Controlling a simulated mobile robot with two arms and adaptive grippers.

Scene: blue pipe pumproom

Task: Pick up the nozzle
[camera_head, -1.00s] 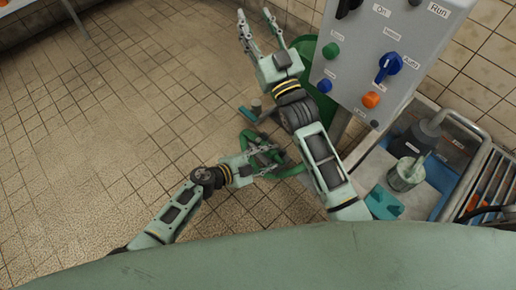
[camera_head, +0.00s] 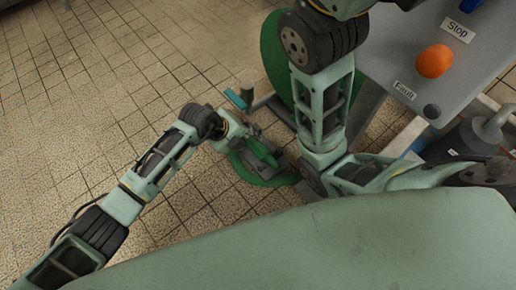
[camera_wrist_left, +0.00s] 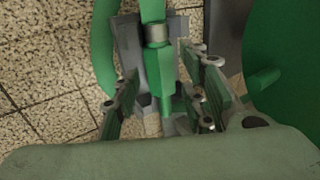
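The nozzle (camera_wrist_left: 160,75) is a green tapered piece with a metal collar, seen from above in the left wrist view. In that view my left gripper (camera_wrist_left: 162,103) is open, with one finger on each side of the nozzle and a visible gap on its left. In the head view the left gripper (camera_head: 264,146) reaches down over green parts near the floor. The nozzle is hard to make out there, partly hidden by the gripper. My right arm runs up out of the head view and its gripper is not seen.
A grey control box (camera_head: 455,65) with an orange button stands at the right. A green round part (camera_head: 278,62) is behind my right arm. A dark container (camera_head: 465,138) stands at the right edge. The tiled floor (camera_head: 90,150) at the left is clear.

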